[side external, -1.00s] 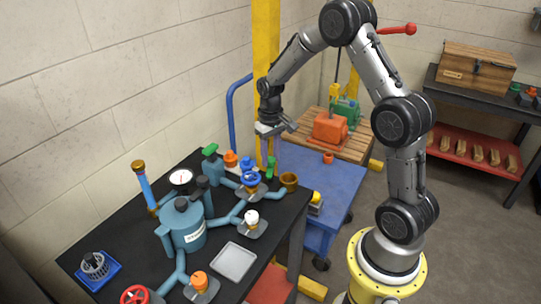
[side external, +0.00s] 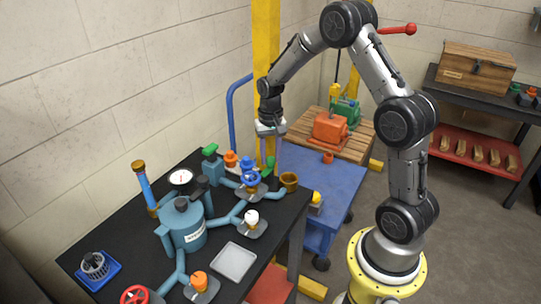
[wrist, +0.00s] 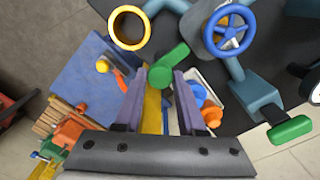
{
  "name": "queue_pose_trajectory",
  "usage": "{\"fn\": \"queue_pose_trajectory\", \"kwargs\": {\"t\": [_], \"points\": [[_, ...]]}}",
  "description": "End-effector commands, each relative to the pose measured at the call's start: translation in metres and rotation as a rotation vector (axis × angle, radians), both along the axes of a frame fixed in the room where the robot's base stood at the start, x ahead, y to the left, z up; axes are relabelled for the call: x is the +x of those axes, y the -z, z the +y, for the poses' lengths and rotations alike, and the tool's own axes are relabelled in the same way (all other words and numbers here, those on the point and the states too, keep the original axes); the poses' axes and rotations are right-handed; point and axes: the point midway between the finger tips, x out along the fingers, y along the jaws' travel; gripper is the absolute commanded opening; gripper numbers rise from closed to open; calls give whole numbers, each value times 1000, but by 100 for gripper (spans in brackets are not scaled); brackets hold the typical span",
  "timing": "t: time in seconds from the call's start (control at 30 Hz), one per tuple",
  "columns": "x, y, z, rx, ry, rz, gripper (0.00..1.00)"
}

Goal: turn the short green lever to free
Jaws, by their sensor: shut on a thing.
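A short green lever (side external: 270,163) stands at the far right end of the black bench, behind the blue handwheel valve. My gripper (side external: 274,154) points down over it, with its fingers around it. In the wrist view my gripper (wrist: 159,76) has the rounded green end of the lever (wrist: 168,66) between its fingertips. A second green handle (wrist: 290,129) is on a blue-grey valve body; in the side view this handle (side external: 210,150) is further left, apart from my gripper.
Close by are a blue handwheel (side external: 250,180), orange knobs (side external: 231,159) and a brass cup (side external: 289,181). A blue-grey tank (side external: 187,228) with pipes and a pale tray (side external: 233,262) stand on the bench. A blue cart (side external: 325,190) is to the right.

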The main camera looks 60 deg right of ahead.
Motion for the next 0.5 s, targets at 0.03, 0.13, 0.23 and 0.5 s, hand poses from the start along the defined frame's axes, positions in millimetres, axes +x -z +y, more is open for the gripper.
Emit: {"fn": "queue_pose_trajectory", "kwargs": {"t": [0.03, 0.13, 0.23, 0.5], "points": [[1, -1, 0, 0, 3, -3, 0], [1, -1, 0, 0, 2, -3, 0], [1, -1, 0, 0, 2, -3, 0], [0, -1, 0, 0, 1, -1, 69]]}}
